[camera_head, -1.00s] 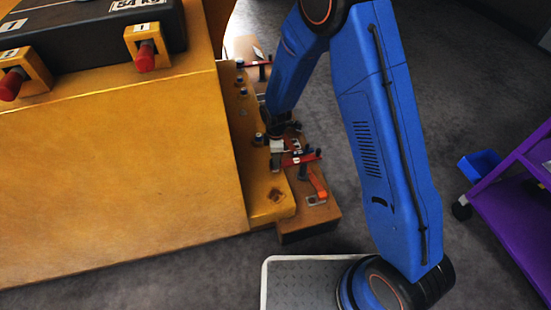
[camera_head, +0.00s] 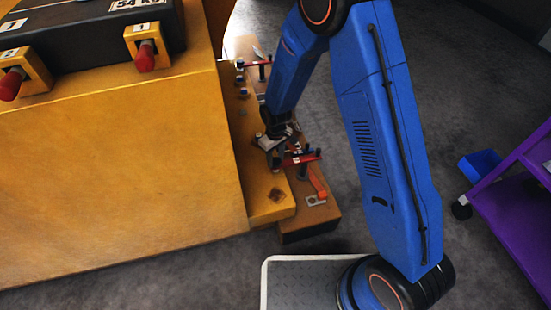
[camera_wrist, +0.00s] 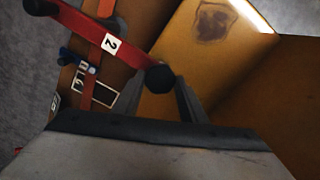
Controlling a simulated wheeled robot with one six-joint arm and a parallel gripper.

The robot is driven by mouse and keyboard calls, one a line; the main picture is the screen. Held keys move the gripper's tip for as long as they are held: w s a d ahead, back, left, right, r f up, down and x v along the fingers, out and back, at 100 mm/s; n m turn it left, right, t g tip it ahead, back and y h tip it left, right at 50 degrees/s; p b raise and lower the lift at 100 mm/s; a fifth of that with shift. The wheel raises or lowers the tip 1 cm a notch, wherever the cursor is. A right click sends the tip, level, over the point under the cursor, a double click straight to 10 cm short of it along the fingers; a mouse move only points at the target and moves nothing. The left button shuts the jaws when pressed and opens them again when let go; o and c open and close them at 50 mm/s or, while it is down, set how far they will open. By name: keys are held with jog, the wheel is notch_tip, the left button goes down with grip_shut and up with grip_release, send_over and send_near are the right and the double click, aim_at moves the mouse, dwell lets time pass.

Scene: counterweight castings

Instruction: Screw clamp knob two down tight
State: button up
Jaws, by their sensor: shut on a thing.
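In the wrist view, a red clamp bar (camera_wrist: 88,32) carries a white label with a 2. The round black clamp knob two (camera_wrist: 160,78) is at the bar's near end, between the tips of my gripper (camera_wrist: 160,92). My gripper is shut on this knob, one dark finger on each side. In the head view, my gripper (camera_head: 272,143) is low at the fixture's right edge, beside the red clamp bar (camera_head: 303,158). The knob's grip and its thread are not clear there, and I cannot tell how far down it is screwed.
A large yellow block (camera_head: 120,160) fills the left, with a black casting (camera_head: 90,30) and red-handled pins on top. Another red clamp (camera_head: 258,64) stands farther back. An orange strap (camera_head: 318,186) lies in front. A purple cart (camera_head: 515,220) stands at right on open floor.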

aim_at(276, 161)
jog(key=m, duration=0.3)
jog(key=shift+r+m, duration=0.1)
jog(key=shift+m, duration=2)
jog(key=o, duration=1.1)
jog(key=shift+r, duration=0.1)
notch_tip(276, 161, up, 17)
jog(key=shift+r, duration=0.1)
